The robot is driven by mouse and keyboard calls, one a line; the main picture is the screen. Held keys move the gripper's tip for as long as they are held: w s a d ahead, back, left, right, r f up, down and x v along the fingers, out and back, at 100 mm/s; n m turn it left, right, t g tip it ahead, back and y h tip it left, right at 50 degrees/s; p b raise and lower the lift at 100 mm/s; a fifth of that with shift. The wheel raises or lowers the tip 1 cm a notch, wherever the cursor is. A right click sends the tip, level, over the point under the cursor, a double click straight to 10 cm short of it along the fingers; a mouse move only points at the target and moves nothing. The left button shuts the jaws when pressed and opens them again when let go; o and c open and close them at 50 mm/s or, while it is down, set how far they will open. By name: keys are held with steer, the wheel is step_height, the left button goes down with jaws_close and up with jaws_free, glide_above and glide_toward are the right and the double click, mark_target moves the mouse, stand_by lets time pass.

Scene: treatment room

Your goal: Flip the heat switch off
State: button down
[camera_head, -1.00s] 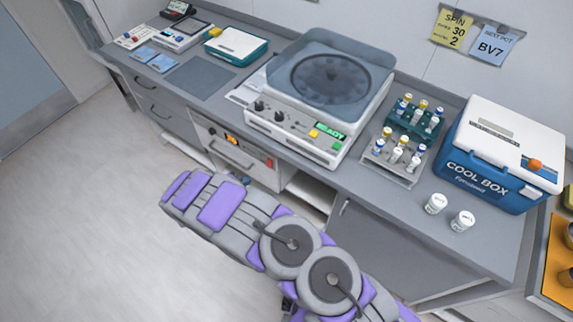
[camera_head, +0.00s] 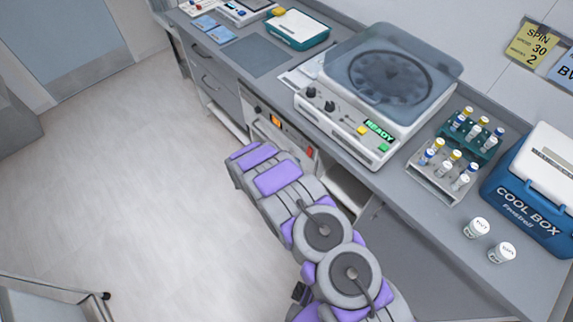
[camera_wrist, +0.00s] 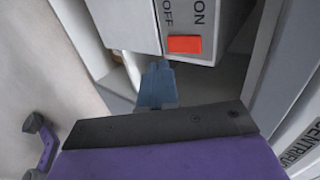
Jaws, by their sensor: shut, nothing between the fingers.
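The heat switch is a red rocker (camera_wrist: 184,44) on a pale unit, with the words OFF and ON printed beside it in the wrist view. It also shows as a small red patch (camera_head: 309,152) on the unit's front under the counter in the head view. Which way the rocker is tilted is not clear. My gripper (camera_wrist: 158,72) is shut and empty, its blue-grey fingertips just below and left of the switch. I cannot tell whether they touch the unit. In the head view my purple and grey arm hides the gripper.
The unit (camera_head: 268,128) sits below the counter, beside drawers (camera_head: 210,85) and an open recess (camera_head: 348,188). A centrifuge (camera_head: 340,115), tube racks (camera_head: 437,180) and a cool box (camera_head: 520,195) stand on top. The floor (camera_head: 130,180) at left is clear.

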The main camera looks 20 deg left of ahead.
mark_target(309, 155)
steer(key=shift+w+d+f+b, duration=0.15)
steer(key=shift+w+d+f, duration=0.2)
steer(key=shift+w, duration=0.5)
steer(key=shift+w+d+f+b, duration=0.2)
steer(key=shift+w+d, duration=0.25)
steer(key=shift+w, duration=0.4)
steer(key=shift+w+d+f+b, duration=0.1)
steer(key=shift+w+d+f, duration=0.25)
steer(key=shift+w, duration=0.5)
steer(key=shift+r, duration=0.1)
steer(key=shift+w, duration=0.1)
steer(key=shift+w+d+t, duration=0.1)
steer(key=shift+t, duration=0.2)
steer(key=shift+r, duration=0.8)
